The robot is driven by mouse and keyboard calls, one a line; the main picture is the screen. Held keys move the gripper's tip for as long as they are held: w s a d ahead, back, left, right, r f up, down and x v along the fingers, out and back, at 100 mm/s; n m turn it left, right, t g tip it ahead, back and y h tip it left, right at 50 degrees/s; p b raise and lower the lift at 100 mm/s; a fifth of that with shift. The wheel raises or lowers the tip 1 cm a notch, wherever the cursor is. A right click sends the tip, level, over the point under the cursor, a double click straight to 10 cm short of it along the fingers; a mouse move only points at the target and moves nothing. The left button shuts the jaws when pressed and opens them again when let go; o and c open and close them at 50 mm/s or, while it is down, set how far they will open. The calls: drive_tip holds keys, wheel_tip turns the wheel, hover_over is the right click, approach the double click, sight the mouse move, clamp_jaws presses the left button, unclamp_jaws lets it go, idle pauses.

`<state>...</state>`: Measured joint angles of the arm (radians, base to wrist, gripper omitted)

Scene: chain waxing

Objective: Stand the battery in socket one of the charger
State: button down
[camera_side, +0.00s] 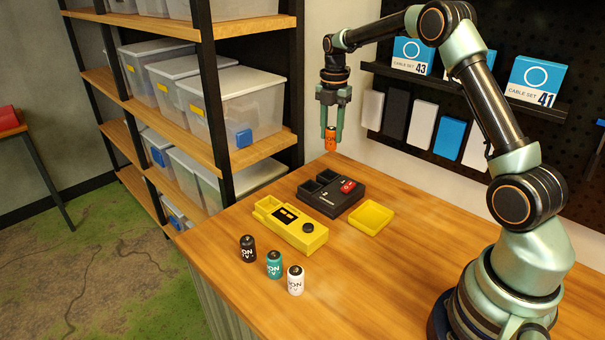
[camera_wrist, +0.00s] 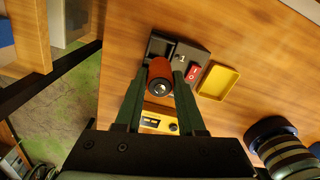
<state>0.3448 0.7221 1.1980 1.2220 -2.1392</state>
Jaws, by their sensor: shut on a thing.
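My gripper (camera_side: 331,134) points down, shut on an orange battery (camera_side: 331,143), held upright in the air above the back part of the table. In the wrist view the orange-red battery (camera_wrist: 160,72) sits between my two fingers (camera_wrist: 162,80). The black charger (camera_side: 345,205) lies on the table below, with dark square sockets at its left end and a red switch (camera_side: 348,187). In the wrist view the charger (camera_wrist: 190,52) is partly hidden behind the battery; one dark socket and a "1" mark show. The sockets look empty in the side view.
A yellow device (camera_side: 300,234) lies in front of the charger, and a shallow yellow tray (camera_side: 372,218) is to its right. Black (camera_side: 247,249), teal (camera_side: 273,265) and white (camera_side: 295,281) batteries stand near the front left edge. A shelf rack (camera_side: 226,170) is at left.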

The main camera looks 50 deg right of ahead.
wheel_tip(320, 180, down, 10)
drive_tip(key=shift+f, duration=0.2)
idle(0.3)
drive_tip(key=shift+f, duration=0.15)
drive_tip(key=c, duration=0.5)
unclamp_jaws()
